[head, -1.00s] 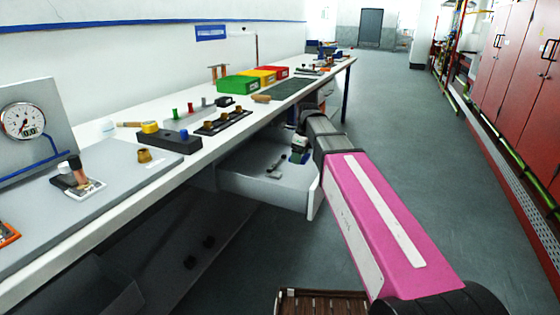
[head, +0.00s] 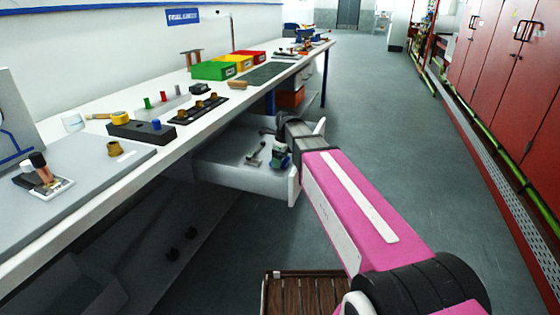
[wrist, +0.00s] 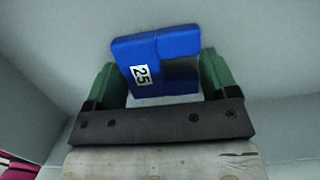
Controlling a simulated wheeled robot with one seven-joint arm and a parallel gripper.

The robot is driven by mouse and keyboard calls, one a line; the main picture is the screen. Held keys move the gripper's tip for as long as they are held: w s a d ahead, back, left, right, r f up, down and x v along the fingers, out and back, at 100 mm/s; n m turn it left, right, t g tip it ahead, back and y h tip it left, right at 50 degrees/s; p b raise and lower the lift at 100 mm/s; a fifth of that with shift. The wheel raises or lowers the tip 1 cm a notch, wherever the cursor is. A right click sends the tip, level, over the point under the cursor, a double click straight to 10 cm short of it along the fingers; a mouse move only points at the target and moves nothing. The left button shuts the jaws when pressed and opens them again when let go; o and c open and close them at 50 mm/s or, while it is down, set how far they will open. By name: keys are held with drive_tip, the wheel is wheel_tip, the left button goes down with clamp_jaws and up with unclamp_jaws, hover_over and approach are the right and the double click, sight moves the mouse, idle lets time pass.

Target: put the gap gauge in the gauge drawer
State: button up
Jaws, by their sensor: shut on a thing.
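The gap gauge (wrist: 145,52) is a blue, C-shaped block with a white label reading 25. In the wrist view it sits between the two green fingers of my gripper (wrist: 158,74), which is shut on it. The gauge drawer (head: 238,181) is a grey drawer pulled out under the white bench. In the head view my gripper (head: 280,155) is over or inside the drawer's right part. The gauge is mostly hidden there by my arm and gripper. I cannot tell whether it touches the drawer floor.
A small dark tool (head: 254,154) lies in the drawer, left of my gripper. The bench (head: 95,205) above holds a black block (head: 140,131), a dark rack (head: 199,109) and coloured bins (head: 213,70). A slatted brown crate (head: 305,291) stands low in front. The aisle floor right is clear.

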sight(284, 161)
drive_tip(key=shift+f, duration=0.4)
drive_tip(key=shift+f, duration=0.1)
drive_tip(key=o, duration=1)
wheel_tip(284, 161, up, 12)
drive_tip(key=d, duration=0.1)
drive_tip(key=shift+s+d, duration=0.3)
drive_tip(key=shift+d, duration=0.05)
